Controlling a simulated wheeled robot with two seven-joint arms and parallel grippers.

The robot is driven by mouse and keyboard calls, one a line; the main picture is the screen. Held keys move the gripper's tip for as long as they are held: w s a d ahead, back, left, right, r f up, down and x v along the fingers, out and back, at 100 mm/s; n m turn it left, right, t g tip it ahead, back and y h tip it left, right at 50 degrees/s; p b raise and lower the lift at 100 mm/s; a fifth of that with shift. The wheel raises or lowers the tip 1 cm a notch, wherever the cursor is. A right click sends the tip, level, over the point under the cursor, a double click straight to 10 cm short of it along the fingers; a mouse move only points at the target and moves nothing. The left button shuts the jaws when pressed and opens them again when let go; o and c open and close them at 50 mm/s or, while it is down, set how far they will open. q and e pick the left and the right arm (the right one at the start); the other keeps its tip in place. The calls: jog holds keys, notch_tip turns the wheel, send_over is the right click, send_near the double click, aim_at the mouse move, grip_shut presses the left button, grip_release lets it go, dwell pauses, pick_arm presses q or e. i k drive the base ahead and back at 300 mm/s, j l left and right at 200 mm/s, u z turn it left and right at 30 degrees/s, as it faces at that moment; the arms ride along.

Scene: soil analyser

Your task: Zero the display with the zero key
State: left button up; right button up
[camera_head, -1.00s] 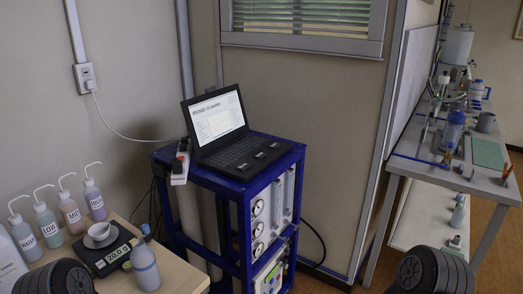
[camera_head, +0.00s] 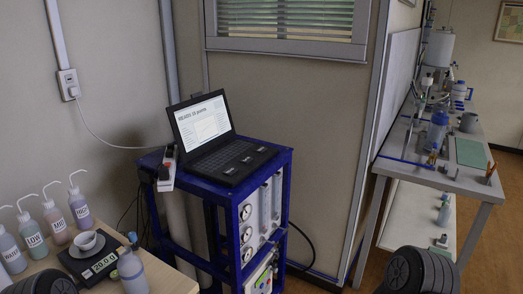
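A dark balance (camera_head: 80,262) sits on the wooden table at the lower left. Its lit display (camera_head: 104,263) appears to read 20.0 g. A white cup (camera_head: 87,242) stands on the balance's pan. The zero key cannot be made out. A grey-blue bottle (camera_head: 132,272) with a blue top stands just right of the balance and partly covers its right side. Dark ribbed parts of my arms show at the bottom left and bottom right. My gripper fingers are outside the picture on both sides.
Several wash bottles (camera_head: 56,222) stand behind and left of the balance. A blue-framed rack (camera_head: 228,190) with an open laptop (camera_head: 215,135) stands right of the table (camera_head: 178,283). A grey bench (camera_head: 440,180) with lab ware is at the far right.

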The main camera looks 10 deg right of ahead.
aim_at(260, 149)
jog(key=i+l+u, duration=0.2)
jog(key=i+l, duration=0.5)
jog(key=i+l+u, duration=0.25)
jog(key=i+l, duration=0.4)
jog(key=l, duration=0.1)
